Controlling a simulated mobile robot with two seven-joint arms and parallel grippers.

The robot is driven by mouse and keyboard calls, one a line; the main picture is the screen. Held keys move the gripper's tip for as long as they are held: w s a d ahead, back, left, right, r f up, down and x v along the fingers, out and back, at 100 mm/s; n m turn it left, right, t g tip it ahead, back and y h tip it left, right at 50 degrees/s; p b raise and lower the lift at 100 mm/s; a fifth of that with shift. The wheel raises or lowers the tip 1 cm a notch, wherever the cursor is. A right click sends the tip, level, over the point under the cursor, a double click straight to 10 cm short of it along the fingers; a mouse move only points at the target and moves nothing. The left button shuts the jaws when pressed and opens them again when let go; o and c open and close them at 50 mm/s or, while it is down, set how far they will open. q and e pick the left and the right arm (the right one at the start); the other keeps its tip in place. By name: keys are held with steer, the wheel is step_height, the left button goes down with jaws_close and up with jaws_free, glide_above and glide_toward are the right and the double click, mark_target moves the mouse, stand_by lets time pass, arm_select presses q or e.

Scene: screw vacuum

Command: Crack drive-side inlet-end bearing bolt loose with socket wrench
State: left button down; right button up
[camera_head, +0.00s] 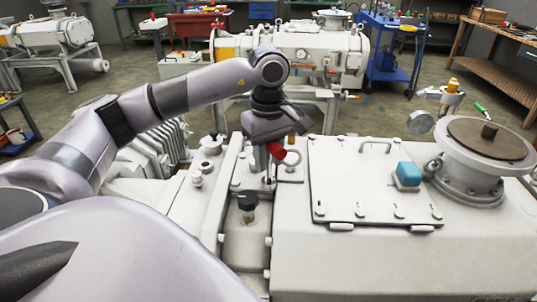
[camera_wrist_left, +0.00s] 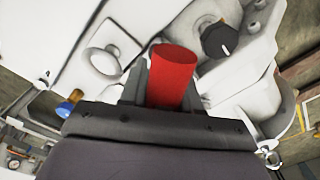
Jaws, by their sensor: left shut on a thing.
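My left gripper (camera_head: 270,148) points down over the white vacuum pump (camera_head: 330,262), near its inlet-end cover. It is shut on a red handle (camera_head: 275,151), likely the socket wrench's grip. In the left wrist view the red handle (camera_wrist_left: 173,76) stands between the two fingers. A thin dark part shows below the gripper in the head view. The wrench's socket end and the bearing bolt cannot be made out, so I cannot tell whether they touch. My right gripper is not in view.
A black knob (camera_head: 248,203) stands on the pump in front of the gripper. A bolted cover plate (camera_head: 350,185) with a blue block (camera_head: 408,174) lies to the right, beside a round flange (camera_head: 487,138). Another white pump (camera_head: 300,50) and a blue cart (camera_head: 388,62) stand behind.

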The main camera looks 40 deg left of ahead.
arm_select(q)
steer(key=shift+r+p, duration=1.95)
steer(key=shift+r, duration=0.65)
steer(key=shift+f, duration=0.1)
